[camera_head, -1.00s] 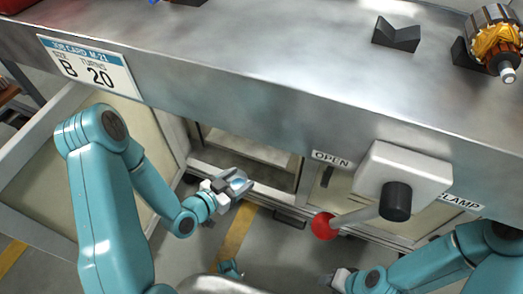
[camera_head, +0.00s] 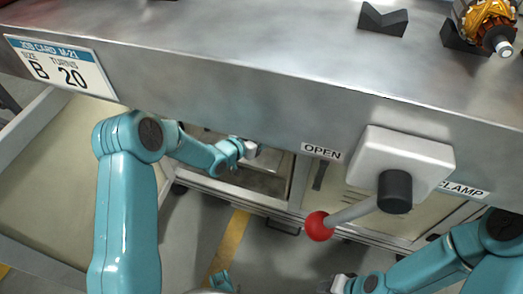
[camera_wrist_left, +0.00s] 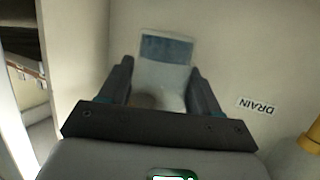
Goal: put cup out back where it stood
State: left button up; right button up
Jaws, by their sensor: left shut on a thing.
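My left gripper (camera_head: 252,150) reaches into the opening under the bench in the head view, and its tip is partly hidden there. In the left wrist view the left gripper (camera_wrist_left: 161,88) is shut on a pale cup (camera_wrist_left: 160,72) with a grey-blue patch at its far end. The cup lies between the two dark fingers, in front of a cream panel; I cannot tell whether it touches a surface. My right gripper (camera_head: 338,284) is low in the head view, small and dark, and its jaws are unclear.
A DRAIN label (camera_wrist_left: 257,106) and a yellow pipe (camera_wrist_left: 311,142) are right of the cup. An open drawer (camera_head: 60,190) stands left of the opening. A red-knobbed lever (camera_head: 318,226) juts out at the right, below the bench top (camera_head: 250,50).

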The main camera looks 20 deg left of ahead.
pick_arm(q)
notch_tip(320, 180, down, 2)
jog(key=shift+s+f, duration=0.1)
notch_tip(320, 180, down, 5)
jog(key=b, duration=0.3)
jog(key=shift+f, duration=0.1)
jog(key=shift+r, duration=0.25)
jog(key=shift+f, duration=0.15)
jog(key=o, duration=1.1)
